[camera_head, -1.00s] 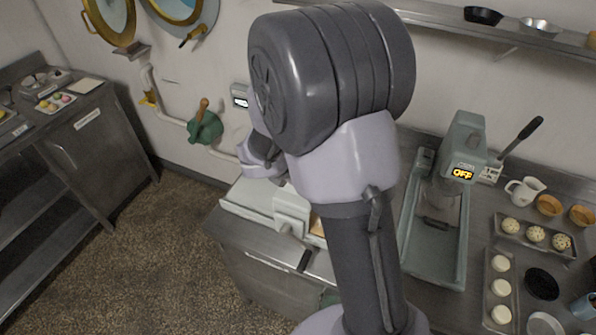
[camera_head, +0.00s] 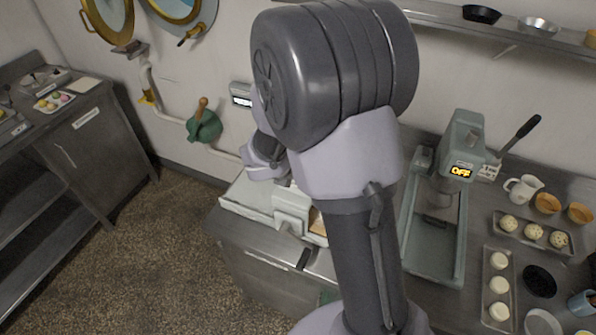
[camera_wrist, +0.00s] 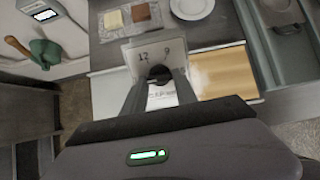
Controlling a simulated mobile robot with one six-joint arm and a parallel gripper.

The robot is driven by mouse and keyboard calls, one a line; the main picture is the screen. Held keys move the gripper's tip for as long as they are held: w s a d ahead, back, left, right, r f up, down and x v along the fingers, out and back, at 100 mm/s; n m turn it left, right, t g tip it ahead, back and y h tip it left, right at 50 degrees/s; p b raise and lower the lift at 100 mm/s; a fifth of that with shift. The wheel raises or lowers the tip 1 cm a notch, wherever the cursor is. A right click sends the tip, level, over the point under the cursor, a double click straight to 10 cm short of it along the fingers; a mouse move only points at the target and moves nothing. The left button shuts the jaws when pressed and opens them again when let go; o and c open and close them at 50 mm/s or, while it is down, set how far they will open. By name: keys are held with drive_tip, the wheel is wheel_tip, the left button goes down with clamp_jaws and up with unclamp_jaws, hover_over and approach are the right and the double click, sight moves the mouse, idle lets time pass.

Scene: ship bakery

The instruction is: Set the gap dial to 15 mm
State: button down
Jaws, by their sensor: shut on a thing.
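In the wrist view the gap dial's black knob (camera_wrist: 159,72) stands out from a pale grey plate (camera_wrist: 143,52). The numbers 12 and 9 show on the plate, 12 on the left and 9 on the right. My gripper (camera_wrist: 160,82) is shut on the knob, one finger on each side. The knob's pointer cannot be made out, and other numbers are hidden or too small. In the head view the pale machine (camera_head: 292,208) is partly behind my arm; the knob and my fingers are hidden there.
A wooden board (camera_wrist: 224,72) lies right of the dial. A green valve with a wooden handle (camera_head: 204,125) and a small display (camera_head: 241,95) are on the wall. A green press reading OFF (camera_head: 462,150) and trays of dough (camera_head: 498,285) stand on the right.

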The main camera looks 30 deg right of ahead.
drive_tip(key=c, duration=1)
unclamp_jaws()
drive_tip(key=shift+o, duration=0.2)
drive_tip(key=shift+r, duration=0.1)
drive_tip(key=p+v, duration=0.6)
drive_tip(key=v, duration=1.1)
drive_tip(key=shift+s+r, duration=0.15)
